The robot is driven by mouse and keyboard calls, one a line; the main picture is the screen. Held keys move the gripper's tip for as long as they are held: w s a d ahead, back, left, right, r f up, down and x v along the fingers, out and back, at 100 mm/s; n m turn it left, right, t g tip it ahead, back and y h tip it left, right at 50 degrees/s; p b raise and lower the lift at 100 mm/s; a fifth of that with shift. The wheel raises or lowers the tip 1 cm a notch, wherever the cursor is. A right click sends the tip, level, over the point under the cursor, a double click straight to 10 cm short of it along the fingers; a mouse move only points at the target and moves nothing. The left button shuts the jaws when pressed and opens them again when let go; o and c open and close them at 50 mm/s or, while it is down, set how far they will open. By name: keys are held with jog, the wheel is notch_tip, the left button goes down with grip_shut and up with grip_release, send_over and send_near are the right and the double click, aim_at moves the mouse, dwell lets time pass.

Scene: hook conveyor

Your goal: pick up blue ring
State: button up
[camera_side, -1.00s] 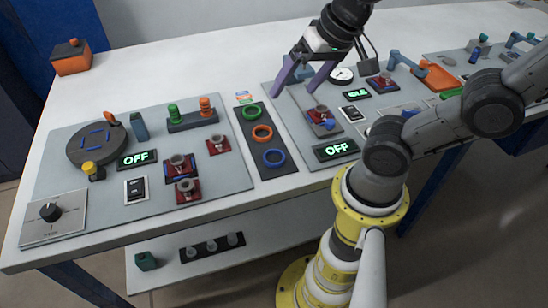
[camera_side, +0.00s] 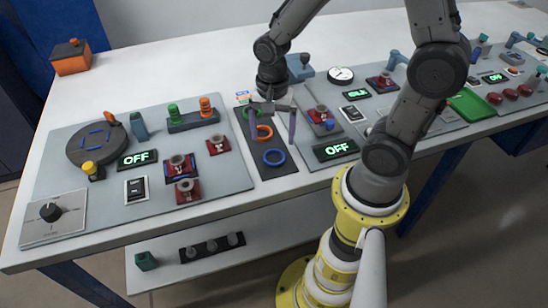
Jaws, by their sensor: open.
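The blue ring (camera_side: 275,166) lies flat at the near end of a dark strip (camera_side: 284,172) on the panel. The orange ring (camera_side: 265,139) lies behind it on the same strip, and the green ring (camera_side: 256,108) is farthest back, partly hidden by my gripper. My gripper (camera_side: 273,141) is open and empty, pointing down with its two purple fingers apart. In the picture its fingers show either side of the orange ring, a little behind the blue ring. I cannot tell its exact height above the strip.
Left of the strip are red blocks with grey rings (camera_side: 187,190), an OFF display (camera_side: 137,159) and a dark round turntable (camera_side: 95,145). Right of it are another OFF display (camera_side: 336,149) and a red-and-blue block (camera_side: 322,120). The table's front edge is close by.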

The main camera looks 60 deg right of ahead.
aim_at(274, 161)
jog(key=shift+s+a+f, duration=0.1)
jog(key=shift+f, duration=1.65)
jog(key=shift+s+a+f, duration=0.1)
jog(key=shift+f, duration=1.6)
jog(key=c, duration=1.4)
jog(key=shift+r, duration=0.1)
